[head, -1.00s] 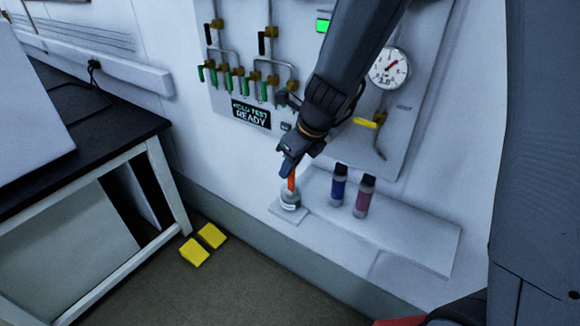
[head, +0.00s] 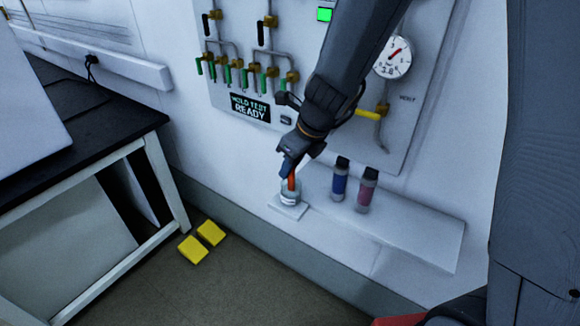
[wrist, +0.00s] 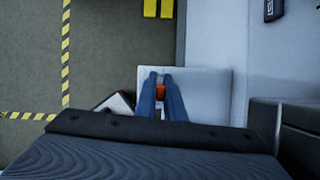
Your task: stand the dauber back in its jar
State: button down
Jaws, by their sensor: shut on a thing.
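The dauber has an orange handle (head: 292,183) and stands nearly upright in the head view. My gripper (head: 288,170) is shut on its upper part, right above the jar. The jar (head: 290,199) is small and pale with a light label, and sits on a white square pad (head: 287,210) at the left end of the shelf. The dauber's lower end is hidden in or behind the jar's mouth; I cannot see whether it touches the bottom. In the wrist view, a bit of orange handle (wrist: 160,91) shows between my two fingers (wrist: 160,78).
A blue bottle (head: 340,182) and a dark pink bottle (head: 367,192) stand on the white shelf (head: 415,230) right of the jar. A valve panel (head: 300,60) with a gauge is behind my arm. A black-topped bench (head: 100,130) is at left. Yellow blocks (head: 194,249) lie on the floor.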

jog(key=c, duration=1.4)
grip_release()
jog(key=shift+r, duration=0.2)
jog(key=shift+r+p, duration=3.4)
jog(key=shift+p, duration=0.85)
